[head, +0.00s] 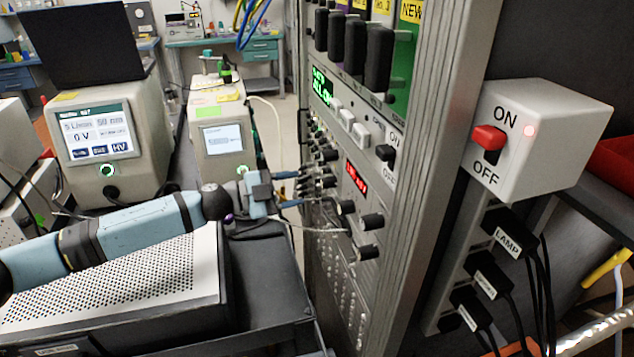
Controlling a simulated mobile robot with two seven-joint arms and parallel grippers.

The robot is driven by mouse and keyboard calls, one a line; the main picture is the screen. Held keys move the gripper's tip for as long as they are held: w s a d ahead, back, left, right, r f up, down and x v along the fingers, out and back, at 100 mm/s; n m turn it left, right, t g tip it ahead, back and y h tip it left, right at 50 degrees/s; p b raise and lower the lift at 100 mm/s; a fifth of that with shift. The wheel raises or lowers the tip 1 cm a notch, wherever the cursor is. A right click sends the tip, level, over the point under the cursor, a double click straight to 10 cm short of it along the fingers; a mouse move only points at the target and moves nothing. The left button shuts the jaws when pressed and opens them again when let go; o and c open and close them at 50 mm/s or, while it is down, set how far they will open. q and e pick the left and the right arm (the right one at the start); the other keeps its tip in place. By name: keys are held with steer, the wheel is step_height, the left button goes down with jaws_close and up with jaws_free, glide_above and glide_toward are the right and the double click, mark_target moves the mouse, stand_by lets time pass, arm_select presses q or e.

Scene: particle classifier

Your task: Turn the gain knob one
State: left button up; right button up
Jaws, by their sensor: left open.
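My left arm comes in from the left above a perforated metal box. Its gripper (294,189) is open, with two blue fingers pointing right at the rack's front panel (335,275). Several small black knobs stick out of this panel. A cluster of them (327,169) is just beyond the fingertips. Three larger black knobs (372,221) sit lower right of the gripper, below a red digital readout (356,178). I cannot read which knob is gain one, nor tell whether a finger touches a knob. My right gripper is not in view.
A white ON/OFF switch box (556,130) with a red switch is on the rack's right side, above black plugs (505,240). Two instruments with screens (97,130) (222,139) stand behind my arm. The perforated box (130,285) lies below it. Cables hang near the gripper.

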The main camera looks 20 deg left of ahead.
mark_target(329, 182)
arm_select(q)
steer(key=x, duration=0.6)
steer(key=c, duration=0.9)
steer(key=shift+a+m+p, duration=0.1)
steer(key=shift+m+p, duration=0.25)
steer(key=shift+m, duration=0.45)
steer(key=shift+c, duration=0.2)
steer(key=o, duration=0.9)
steer(key=shift+o, duration=0.2)
